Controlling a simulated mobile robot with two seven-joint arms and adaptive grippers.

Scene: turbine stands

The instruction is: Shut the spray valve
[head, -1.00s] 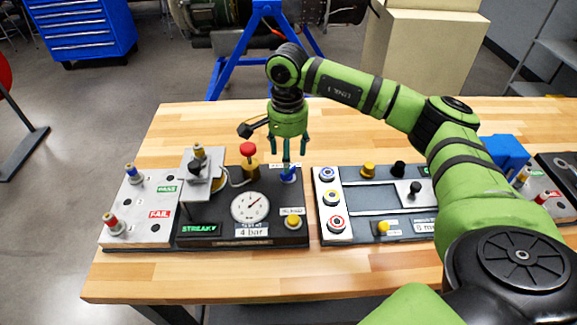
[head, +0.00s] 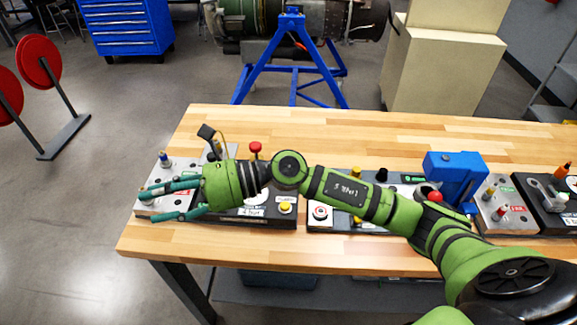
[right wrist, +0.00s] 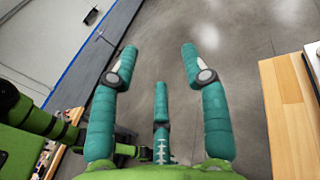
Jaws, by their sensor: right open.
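The test stand on the left of the wooden table has a light grey plate (head: 184,165), a red knob (head: 255,147) and a yellow button (head: 285,207) in the head view. My right arm and hand cover much of it, including the gauge and the place of a small blue handle. I cannot tell which part is the spray valve. My right gripper (head: 147,204) is open and empty, pointing left above the plate. In the right wrist view its fingers (right wrist: 159,52) are spread with only floor beyond. My left gripper is not in view.
A second panel with a red-and-white button (head: 320,213) sits right of the stand. A blue box-shaped unit (head: 455,178) stands farther right. The back of the wooden table (head: 330,137) is clear. A blue tool cabinet (head: 125,27) stands on the floor behind.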

